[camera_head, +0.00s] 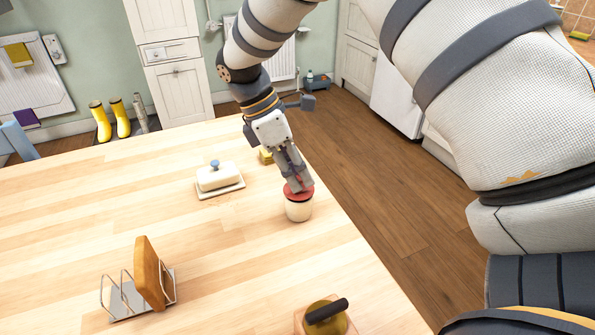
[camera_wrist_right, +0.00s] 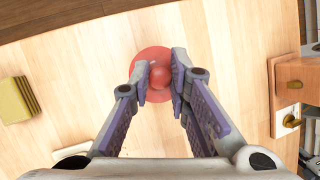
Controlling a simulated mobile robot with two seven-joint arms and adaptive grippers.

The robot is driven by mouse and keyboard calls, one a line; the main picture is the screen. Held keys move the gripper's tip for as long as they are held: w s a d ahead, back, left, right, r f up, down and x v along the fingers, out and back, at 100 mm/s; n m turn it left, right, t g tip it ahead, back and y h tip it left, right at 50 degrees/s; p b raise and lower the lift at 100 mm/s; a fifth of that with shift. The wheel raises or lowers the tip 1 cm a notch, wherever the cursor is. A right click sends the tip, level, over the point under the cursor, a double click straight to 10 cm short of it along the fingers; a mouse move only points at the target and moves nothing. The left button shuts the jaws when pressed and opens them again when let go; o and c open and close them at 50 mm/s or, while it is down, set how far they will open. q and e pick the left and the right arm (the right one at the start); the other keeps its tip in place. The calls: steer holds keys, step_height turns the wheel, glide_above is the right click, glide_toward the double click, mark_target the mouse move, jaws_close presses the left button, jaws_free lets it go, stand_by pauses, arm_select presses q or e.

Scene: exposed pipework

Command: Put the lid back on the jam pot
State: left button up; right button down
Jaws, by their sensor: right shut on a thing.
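The jam pot (camera_head: 299,211) is a small cream pot standing upright near the right edge of the table. The red lid (camera_head: 304,194) is at its mouth; I cannot tell whether it rests on the rim or hovers just above. My right gripper (camera_head: 298,184) reaches down from above and is shut on the lid's round knob. In the right wrist view, the gripper (camera_wrist_right: 162,76) has a fingertip on each side of the red knob. The red lid (camera_wrist_right: 148,58) spreads beneath the fingers there and hides the pot. My left gripper is not in view.
A white butter dish (camera_head: 218,178) with a blue knob stands left of the pot. A small yellow thing (camera_head: 266,155) lies behind it. A toast rack (camera_head: 124,300) holding bread and a dark-handled object (camera_head: 326,314) stand nearer. The table's right edge is close to the pot.

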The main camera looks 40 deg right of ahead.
steer(key=c, duration=1)
jaws_free()
steer(key=shift+o, duration=0.2)
steer(key=shift+r+p, duration=0.45)
steer(key=shift+r, duration=3.05)
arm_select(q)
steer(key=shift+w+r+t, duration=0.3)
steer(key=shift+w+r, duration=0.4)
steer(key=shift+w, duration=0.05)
